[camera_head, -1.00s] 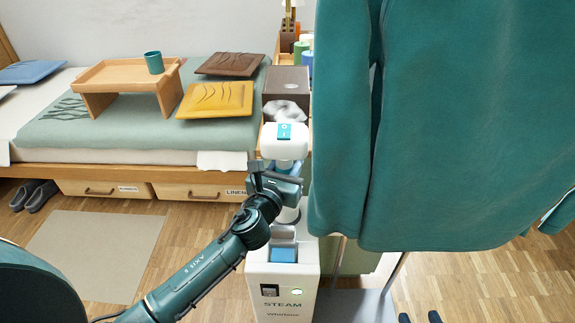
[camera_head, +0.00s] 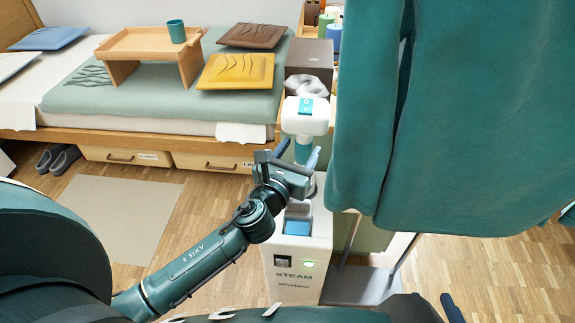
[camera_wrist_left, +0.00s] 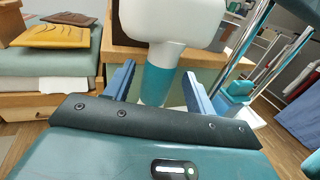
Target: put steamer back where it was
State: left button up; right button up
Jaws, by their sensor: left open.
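The steamer's white head (camera_head: 305,113) with a teal top panel stands upright in the head view, above its teal handle (camera_head: 303,152). In the left wrist view, the head (camera_wrist_left: 170,22) is cut off by the top edge and the handle (camera_wrist_left: 156,84) is below it. My left gripper (camera_head: 298,153) is open, one finger on each side of the handle; contact cannot be told. The white base marked STEAM (camera_head: 297,275) stands on the floor below the gripper. The handle's lower end is hidden. My right gripper (camera_head: 428,303) shows only partly at the bottom edge.
A teal garment (camera_head: 450,110) hangs close at the right, over a grey stand base (camera_head: 355,287). Behind are a dark box (camera_head: 310,57) and a bed with a wooden tray table (camera_head: 140,46), a cup (camera_head: 176,31) and cushions. Floor at left holds a rug (camera_head: 118,220).

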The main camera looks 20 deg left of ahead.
pick_arm(q)
jog(key=s, duration=0.7)
jog(key=shift+a, duration=0.2)
pick_arm(e)
jog(key=shift+r, duration=0.1)
pick_arm(q)
jog(key=s+d+r+n+g+p, duration=0.1)
jog(key=s+n+p, duration=0.4)
jog(key=n, duration=0.6)
jog(key=s+d+r+n+g+h+p, duration=0.1)
jog(key=s+n+g+p, duration=0.3)
jog(key=n+p, duration=0.5)
jog(key=s+d+r+n+g+h+p, duration=0.1)
jog(key=s+n+p, duration=0.4)
jog(key=n, duration=0.8)
jog(key=shift+s+d+r+n+g+p, duration=0.3)
jog(key=shift+g+p, duration=0.4)
jog(key=shift+p, duration=0.2)
pick_arm(e)
notch_tip(320, 180, up, 7)
jog(key=g+h, duration=0.1)
jog(key=g, duration=0.2)
jog(key=shift+d, duration=0.35)
